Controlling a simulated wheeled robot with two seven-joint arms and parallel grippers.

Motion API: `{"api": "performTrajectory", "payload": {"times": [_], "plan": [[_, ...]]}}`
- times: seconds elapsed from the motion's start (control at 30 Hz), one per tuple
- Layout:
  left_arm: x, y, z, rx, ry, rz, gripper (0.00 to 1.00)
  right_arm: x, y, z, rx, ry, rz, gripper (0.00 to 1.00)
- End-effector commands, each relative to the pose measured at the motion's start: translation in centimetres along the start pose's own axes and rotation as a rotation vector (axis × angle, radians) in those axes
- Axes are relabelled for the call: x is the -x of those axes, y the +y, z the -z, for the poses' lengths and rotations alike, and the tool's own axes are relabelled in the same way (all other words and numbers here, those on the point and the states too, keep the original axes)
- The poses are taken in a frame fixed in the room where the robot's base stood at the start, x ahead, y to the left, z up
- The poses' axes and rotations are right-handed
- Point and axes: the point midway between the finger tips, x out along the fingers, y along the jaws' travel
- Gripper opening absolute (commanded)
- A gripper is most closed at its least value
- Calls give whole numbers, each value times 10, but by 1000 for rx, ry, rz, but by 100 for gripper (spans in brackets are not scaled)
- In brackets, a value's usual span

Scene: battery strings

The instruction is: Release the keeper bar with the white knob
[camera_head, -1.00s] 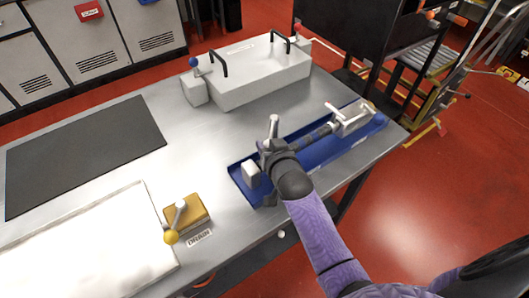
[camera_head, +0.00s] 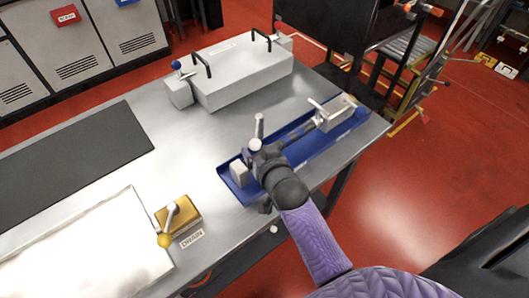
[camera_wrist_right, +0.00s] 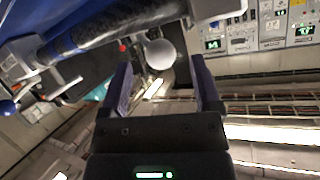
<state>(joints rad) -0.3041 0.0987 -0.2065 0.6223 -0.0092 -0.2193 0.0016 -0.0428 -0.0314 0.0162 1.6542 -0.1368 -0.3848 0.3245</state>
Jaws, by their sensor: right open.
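The white knob (camera_head: 255,145) shows at the near-left part of the blue tray (camera_head: 230,185), just beside my right gripper (camera_head: 261,158). In the right wrist view the knob is a pale ball (camera_wrist_right: 160,54) lying in the gap between the fingertips of my open right gripper (camera_wrist_right: 161,78); I cannot tell whether either finger touches it. A light grey upright bar (camera_head: 259,125) stands just behind the knob. My gripper hides most of the keeper bar, so its position is unclear. My left gripper is not in view.
A dark cylindrical string (camera_head: 297,138) lies along the tray toward a grey end block (camera_head: 340,112) with a lever. A grey box with black handles (camera_head: 240,75) stands behind. A yellow block (camera_head: 180,215) with a lever sits left. Bare table lies between.

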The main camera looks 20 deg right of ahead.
Motion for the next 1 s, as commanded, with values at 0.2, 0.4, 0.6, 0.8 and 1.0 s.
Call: {"api": "performTrajectory", "payload": {"times": [0.2,0.4,0.6,0.8,1.0], "plan": [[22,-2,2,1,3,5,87,50,-1,3,-1,0,1,81],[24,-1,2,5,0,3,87,63,-1,1,0,1,1,81],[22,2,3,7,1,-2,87,62,0,0,-2,0,1,72],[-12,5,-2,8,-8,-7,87,66,43,-36,-321,-58,51,30],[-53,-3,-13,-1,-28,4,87,86,87,-37,-846,-70,234,0]]}}
